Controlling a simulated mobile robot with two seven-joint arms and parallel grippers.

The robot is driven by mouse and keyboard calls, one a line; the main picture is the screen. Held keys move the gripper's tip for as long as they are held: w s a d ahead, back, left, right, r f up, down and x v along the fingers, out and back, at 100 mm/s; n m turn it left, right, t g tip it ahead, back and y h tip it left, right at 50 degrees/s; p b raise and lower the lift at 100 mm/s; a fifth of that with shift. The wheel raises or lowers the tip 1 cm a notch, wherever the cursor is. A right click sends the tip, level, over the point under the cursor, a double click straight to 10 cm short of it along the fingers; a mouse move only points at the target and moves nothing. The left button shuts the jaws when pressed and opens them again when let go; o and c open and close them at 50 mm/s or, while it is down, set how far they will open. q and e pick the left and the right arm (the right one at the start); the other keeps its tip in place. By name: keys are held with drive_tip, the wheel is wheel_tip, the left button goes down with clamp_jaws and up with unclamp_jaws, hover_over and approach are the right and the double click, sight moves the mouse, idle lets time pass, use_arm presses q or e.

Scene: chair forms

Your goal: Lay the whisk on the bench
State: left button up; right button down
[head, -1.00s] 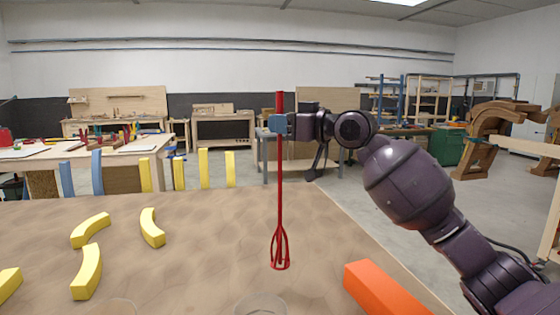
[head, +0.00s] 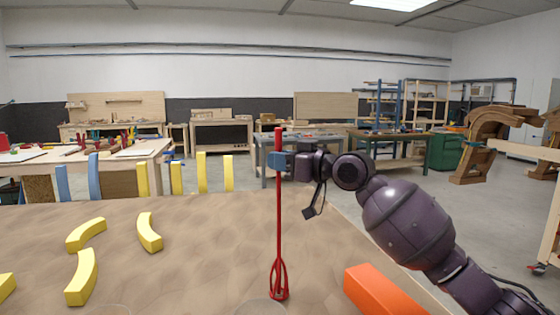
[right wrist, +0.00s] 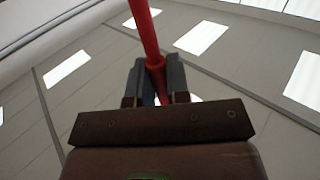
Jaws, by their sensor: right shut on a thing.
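The red whisk (head: 279,225) hangs upright with its wire head down, low over the bench (head: 200,240) near its front edge; I cannot tell whether it touches the surface. My right gripper (head: 280,160) is shut on the upper part of the whisk's handle. In the right wrist view the red handle (right wrist: 146,35) runs between the fingers of my right gripper (right wrist: 158,85). My left gripper is not in view.
An orange block (head: 380,290) lies on the bench to the right of the whisk. Several curved yellow pieces (head: 149,232) lie on the left. A round rim (head: 260,307) shows at the bottom, just beside the whisk head. Bare bench lies between.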

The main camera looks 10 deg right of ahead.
drive_tip(key=shift+f, duration=0.15)
drive_tip(key=c, duration=1.1)
unclamp_jaws()
drive_tip(key=shift+s+d, duration=0.1)
drive_tip(key=shift+d, duration=0.05)
drive_tip(key=v, duration=1.1)
drive_tip(key=shift+s+d, duration=0.2)
drive_tip(key=shift+s, duration=0.1)
